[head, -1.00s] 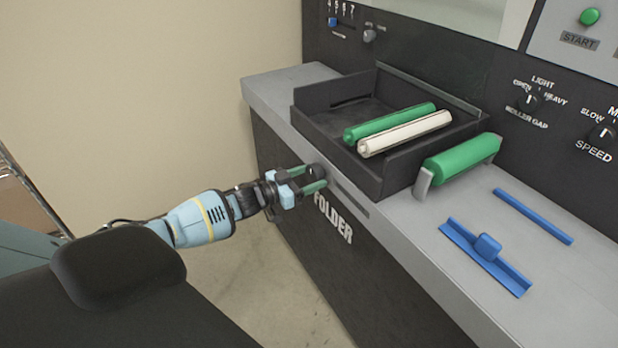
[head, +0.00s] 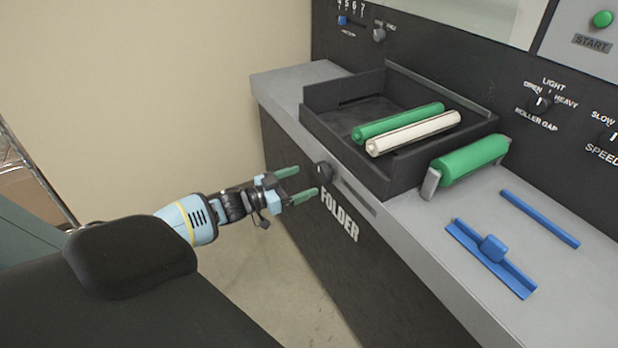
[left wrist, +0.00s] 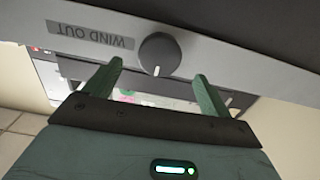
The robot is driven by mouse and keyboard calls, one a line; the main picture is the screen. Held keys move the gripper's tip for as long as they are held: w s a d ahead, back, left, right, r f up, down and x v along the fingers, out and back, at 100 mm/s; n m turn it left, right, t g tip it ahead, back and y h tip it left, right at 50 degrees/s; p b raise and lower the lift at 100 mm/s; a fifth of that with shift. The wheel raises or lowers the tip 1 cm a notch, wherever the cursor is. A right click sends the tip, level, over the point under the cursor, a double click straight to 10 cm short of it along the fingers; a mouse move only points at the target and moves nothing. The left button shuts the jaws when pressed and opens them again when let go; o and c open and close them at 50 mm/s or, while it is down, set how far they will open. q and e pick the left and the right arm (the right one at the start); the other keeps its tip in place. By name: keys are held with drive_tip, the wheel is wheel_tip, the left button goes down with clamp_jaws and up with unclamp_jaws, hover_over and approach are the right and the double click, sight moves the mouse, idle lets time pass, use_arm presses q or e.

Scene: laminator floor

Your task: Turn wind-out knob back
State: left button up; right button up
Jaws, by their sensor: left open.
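In the left wrist view the knob (left wrist: 159,55) sits right of the WIND OUT label (left wrist: 90,36), which appears upside down. A white mark on the knob points to the bottom of that picture. My left gripper (head: 305,183) is open just in front of the knob. In the left wrist view its green fingertips (left wrist: 158,75) lie either side of the knob, apart from it. My right gripper is not in view.
A black tray (head: 320,128) on the counter (head: 410,215) holds a green roller (head: 398,122) and a white roller (head: 413,133). Another green roller (head: 473,160) is mounted beside it. Blue parts (head: 490,258) lie further right. Floor below the gripper is clear.

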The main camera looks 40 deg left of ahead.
use_arm(q)
drive_tip(key=shift+v, duration=1)
drive_tip(key=s+d+f+n+g+y+p, duration=0.1)
drive_tip(key=s+d+f+g+p, duration=0.1)
drive_tip(key=s+d+f, duration=0.55)
drive_tip(key=s+d+f+n+g+y+p, duration=0.15)
drive_tip(key=s+d+f, duration=0.35)
drive_tip(key=s+d, duration=0.55)
drive_tip(key=s+d+g+y+p, duration=0.1)
drive_tip(key=s+d+g, duration=0.1)
drive_tip(key=s, duration=0.8)
drive_tip(key=s+d+g+y+p, duration=0.1)
drive_tip(key=s+d+g, duration=0.1)
drive_tip(key=s, duration=0.8)
drive_tip(key=shift+s+d+f, duration=0.15)
drive_tip(key=shift+s+d, duration=0.2)
drive_tip(key=shift+d, duration=0.35)
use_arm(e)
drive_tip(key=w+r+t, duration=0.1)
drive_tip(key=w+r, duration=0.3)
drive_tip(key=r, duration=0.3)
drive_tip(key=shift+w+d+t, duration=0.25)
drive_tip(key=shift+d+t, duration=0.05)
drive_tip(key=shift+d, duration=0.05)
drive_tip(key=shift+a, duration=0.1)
